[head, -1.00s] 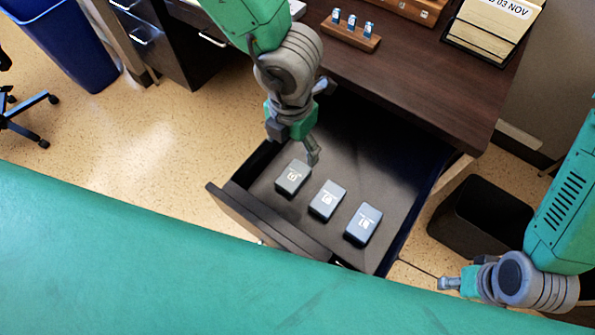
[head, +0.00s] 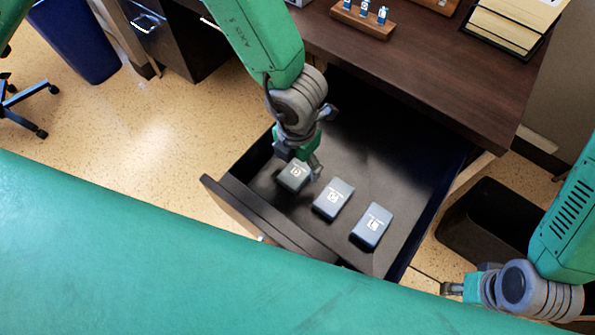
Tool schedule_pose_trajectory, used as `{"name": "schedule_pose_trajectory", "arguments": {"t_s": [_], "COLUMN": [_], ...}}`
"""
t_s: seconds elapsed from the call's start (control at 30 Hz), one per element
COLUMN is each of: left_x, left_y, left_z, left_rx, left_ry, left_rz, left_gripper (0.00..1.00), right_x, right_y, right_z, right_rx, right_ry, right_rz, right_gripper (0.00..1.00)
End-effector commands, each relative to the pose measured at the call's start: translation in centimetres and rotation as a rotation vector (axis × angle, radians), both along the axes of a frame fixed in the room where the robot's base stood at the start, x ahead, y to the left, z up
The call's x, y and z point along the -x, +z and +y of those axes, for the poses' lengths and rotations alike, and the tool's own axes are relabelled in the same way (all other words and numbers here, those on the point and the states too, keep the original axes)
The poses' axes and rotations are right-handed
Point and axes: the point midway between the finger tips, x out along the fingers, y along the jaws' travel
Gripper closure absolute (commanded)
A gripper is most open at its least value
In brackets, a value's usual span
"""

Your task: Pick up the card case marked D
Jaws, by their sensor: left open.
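Three small grey card cases lie in a row in an open dark drawer (head: 395,175): a left one (head: 292,177), a middle one (head: 333,199) and a right one (head: 372,226). Each has a pale letter mark on top, too small to read surely, so I cannot tell which is D. My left gripper (head: 299,164) is open, pointing down over the left case. Its fingers hide the case's far edge, and I cannot tell whether they touch it. My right gripper (head: 452,288) is away at the lower right, outside the drawer, with its jaw state unclear.
The dark wooden desk (head: 430,65) stands above the drawer, holding a small wooden stand (head: 362,20) and a card file (head: 510,25). A black bin (head: 490,220) is right of the drawer. A blue bin (head: 80,40) and a chair base (head: 25,110) are at left.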

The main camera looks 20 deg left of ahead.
Motion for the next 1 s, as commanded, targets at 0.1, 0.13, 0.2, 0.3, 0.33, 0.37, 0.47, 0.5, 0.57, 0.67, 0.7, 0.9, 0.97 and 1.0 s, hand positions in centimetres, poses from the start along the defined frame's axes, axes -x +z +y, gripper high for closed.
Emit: {"name": "schedule_pose_trajectory", "arguments": {"t_s": [0.1, 0.13, 0.2, 0.3, 0.33, 0.37, 0.47, 0.5, 0.57, 0.67, 0.7, 0.9, 0.97, 1.0], "left_x": [0.3, 0.3, 0.3, 0.2, 0.2, 0.2, 0.2, 0.2, 0.2, 0.2, 0.2, 0.2, 0.2, 0.2], "left_y": [-2.3, -2.8, -3.7, -4.2, -4.1, -4.1, -4.0, -4.0, -4.0, -4.0, -4.0, -4.0, -3.7, -3.4], "left_z": [0.1, 0.1, 0.1, 0.1, 0.1, 0.1, 0.1, 0.1, 0.1, 0.1, 0.1, 0.1, 0.1, 0.1], "left_rx": [-0.003, -0.002, -0.002, -0.001, -0.001, -0.001, -0.001, -0.001, -0.001, -0.001, -0.001, -0.001, 0.0, 0.0], "left_ry": [-0.003, -0.002, -0.003, -0.001, -0.001, -0.001, -0.001, -0.001, -0.001, -0.001, -0.001, -0.001, -0.001, -0.001], "left_rz": [0.001, 0.002, 0.002, 0.0, 0.0, 0.0, 0.0, 0.0, 0.0, 0.0, 0.0, 0.0, 0.0, -0.001], "left_gripper": [0.28, 0.28, 0.28, 0.28, 0.28, 0.28, 0.28, 0.35, 0.57, 0.82, 0.82, 0.82, 0.82, 0.82], "right_x": [0.0, 0.0, 0.0, 0.0, 0.0, 0.0, 0.0, 0.0, 0.0, 0.0, 0.0, 0.0, 0.0, 0.0], "right_y": [-1.3, -1.5, -1.8, -1.9, -1.9, -1.9, -1.8, -1.8, -1.8, -1.8, -1.8, -1.8, -1.7, -1.5], "right_z": [0.0, 0.0, 0.0, 0.0, 0.0, 0.0, 0.0, 0.0, 0.0, 0.0, 0.0, 0.0, 0.0, 0.0], "right_rx": [0.0, 0.0, 0.0, 0.0, 0.0, 0.0, 0.0, 0.0, 0.0, 0.0, 0.0, 0.0, 0.0, 0.0], "right_ry": [0.0, 0.0, 0.0, 0.0, 0.0, 0.0, 0.0, 0.0, 0.0, 0.0, 0.0, 0.0, 0.0, 0.0], "right_rz": [0.0, 0.0, 0.0, 0.0, 0.0, 0.0, 0.0, 0.0, 0.0, 0.0, 0.0, 0.0, 0.0, 0.0], "right_gripper": [0.6, 0.6, 0.6, 0.6, 0.6, 0.6, 0.6, 0.6, 0.6, 0.6, 0.6, 0.6, 0.6, 0.6]}}
